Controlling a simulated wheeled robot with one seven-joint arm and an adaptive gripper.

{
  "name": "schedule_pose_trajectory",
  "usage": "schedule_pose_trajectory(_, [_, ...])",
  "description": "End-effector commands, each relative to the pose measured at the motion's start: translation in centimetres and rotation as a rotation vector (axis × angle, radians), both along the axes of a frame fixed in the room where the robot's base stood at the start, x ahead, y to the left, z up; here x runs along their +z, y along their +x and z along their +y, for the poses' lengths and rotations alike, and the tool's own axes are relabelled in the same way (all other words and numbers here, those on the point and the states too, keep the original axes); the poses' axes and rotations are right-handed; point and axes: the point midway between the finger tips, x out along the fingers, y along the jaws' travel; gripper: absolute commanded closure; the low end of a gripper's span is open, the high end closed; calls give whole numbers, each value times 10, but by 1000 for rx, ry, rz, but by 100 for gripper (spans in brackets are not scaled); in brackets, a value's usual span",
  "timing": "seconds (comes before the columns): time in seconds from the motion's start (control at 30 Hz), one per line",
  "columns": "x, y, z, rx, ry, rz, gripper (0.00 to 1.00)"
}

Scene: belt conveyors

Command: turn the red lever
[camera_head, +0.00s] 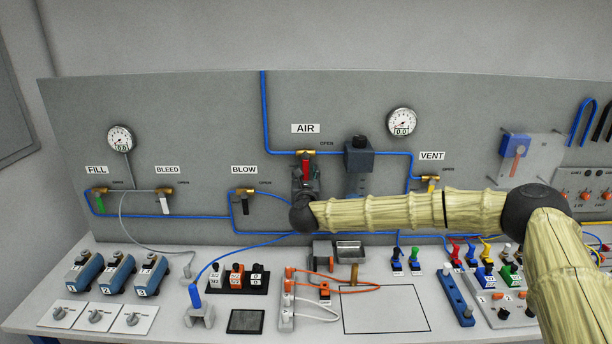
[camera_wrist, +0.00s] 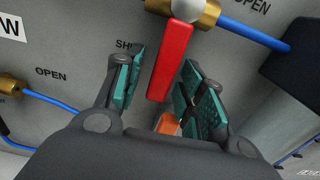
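The red lever (camera_head: 306,168) hangs down from a brass valve (camera_head: 305,153) under the AIR label on the grey panel. In the wrist view the red lever (camera_wrist: 172,60) hangs from the brass valve (camera_wrist: 202,12), between the two teal-padded fingers of my gripper (camera_wrist: 163,62). The fingers stand apart, with a gap visible on each side of the lever; I see no clear contact. In the head view my gripper (camera_head: 305,184) is at the lever's lower end, partly hidden by my wrist. A partly covered "SH" marking shows beside the left finger.
A blue pipe (camera_head: 264,110) runs into the valve. A dark blue block (camera_head: 359,153) sits close to its right, and the VENT valve (camera_head: 430,181) is farther right. The BLOW valve (camera_head: 243,193) with a black lever is left. The table below holds several devices.

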Motion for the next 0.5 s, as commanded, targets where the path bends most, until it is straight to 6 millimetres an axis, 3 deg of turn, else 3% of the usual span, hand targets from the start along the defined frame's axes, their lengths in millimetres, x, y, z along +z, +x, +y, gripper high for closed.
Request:
schedule_pose_trajectory(0.1, [0,0,0,0,0,0,61])
schedule_pose_trajectory(0.33, [0,0,0,0,0,0,100])
schedule_pose_trajectory(0.5, [0,0,0,0,0,0,100])
